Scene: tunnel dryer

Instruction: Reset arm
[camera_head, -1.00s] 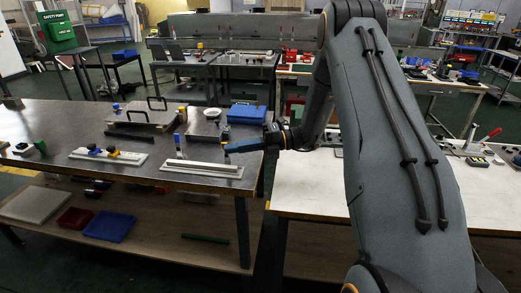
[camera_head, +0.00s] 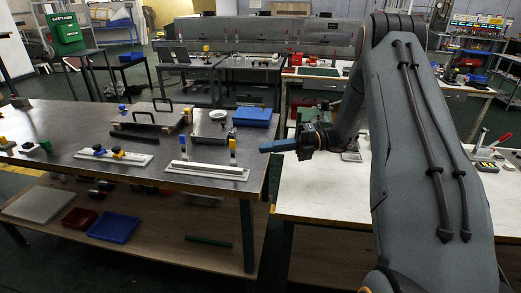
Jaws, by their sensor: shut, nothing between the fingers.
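My gripper (camera_head: 266,148) is shut and empty. Its blue fingers point left, at the right end of the dark table (camera_head: 232,191). A white rail fixture (camera_head: 206,171) lies on that table, just left of and below the gripper. Two upright pins with blue and yellow parts stand at it, the right one (camera_head: 233,150) and the left one (camera_head: 183,147). The gripper looks apart from both pins. My arm fills the right side of the view.
A blue tray (camera_head: 249,116), a white bowl-like part (camera_head: 219,115) and a plate with black handles (camera_head: 149,117) stand behind the fixture. A second white plate with clamps (camera_head: 113,157) lies left. A white-topped table (camera_head: 325,190) is below my arm.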

